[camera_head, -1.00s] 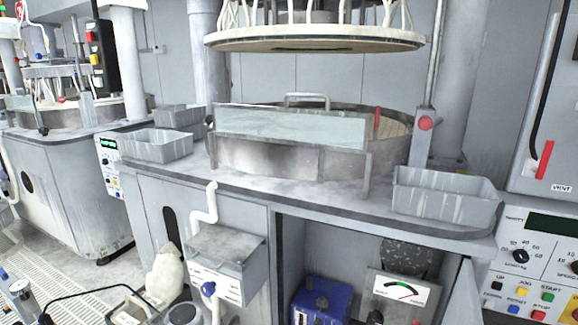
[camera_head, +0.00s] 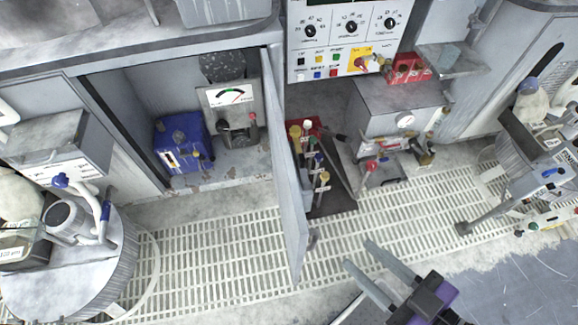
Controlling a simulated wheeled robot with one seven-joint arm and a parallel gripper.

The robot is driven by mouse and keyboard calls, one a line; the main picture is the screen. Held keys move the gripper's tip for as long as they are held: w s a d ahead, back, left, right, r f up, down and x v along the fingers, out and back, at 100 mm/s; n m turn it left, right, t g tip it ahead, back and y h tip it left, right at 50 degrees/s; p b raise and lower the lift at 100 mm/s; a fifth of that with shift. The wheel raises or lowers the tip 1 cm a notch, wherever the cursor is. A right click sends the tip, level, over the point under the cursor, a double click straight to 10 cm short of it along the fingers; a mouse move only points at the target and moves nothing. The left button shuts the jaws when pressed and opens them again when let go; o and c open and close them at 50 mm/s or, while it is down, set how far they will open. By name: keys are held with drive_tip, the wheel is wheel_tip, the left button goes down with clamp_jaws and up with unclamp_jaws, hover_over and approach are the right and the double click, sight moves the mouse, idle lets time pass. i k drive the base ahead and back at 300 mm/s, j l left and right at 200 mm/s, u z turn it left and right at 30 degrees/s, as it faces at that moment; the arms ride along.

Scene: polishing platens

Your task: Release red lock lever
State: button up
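My gripper (camera_head: 359,253) reaches in from the bottom right in the head view. Its two grey fingers are apart with nothing between them, above the floor grating and clear of the machines. I cannot tell for sure which part is the red lock lever. A red item (camera_head: 408,69) sits at the lower right of the control panel, beside a yellow plate with a reddish knob (camera_head: 362,63). A small red-topped handle (camera_head: 372,165) stands lower down, by the grey box. All are well away from the gripper.
An open cabinet door (camera_head: 283,165) stands out over the floor grating (camera_head: 215,245). Inside the cabinet are a blue box (camera_head: 183,142) and a gauge unit (camera_head: 233,110). A dark tray with valves (camera_head: 330,190) and a grey box (camera_head: 392,105) stand right of the door. A round drum (camera_head: 75,270) is at lower left.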

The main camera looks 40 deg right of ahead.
sight(252, 116)
drive_tip(key=k+l, duration=0.3)
drive_tip(key=l, duration=0.15)
drive_tip(key=k+l+u, duration=0.1)
drive_tip(key=k+l, duration=0.15)
drive_tip(key=l, duration=0.15)
drive_tip(key=i+l, duration=0.25)
drive_tip(key=i, duration=0.25)
drive_tip(key=i+l, duration=0.2)
drive_tip(key=i, duration=0.3)
drive_tip(key=k+j, duration=0.25)
drive_tip(key=j, duration=0.15)
drive_tip(key=k+j+z, duration=0.1)
drive_tip(key=j, duration=0.3)
drive_tip(key=k+j, duration=0.35)
drive_tip(key=j+z, duration=0.2)
drive_tip(key=j, duration=0.9)
drive_tip(key=i+j, duration=0.25)
drive_tip(key=i, duration=0.15)
drive_tip(key=i+j+z, duration=0.15)
drive_tip(key=i+j, duration=0.15)
drive_tip(key=i, duration=0.1)
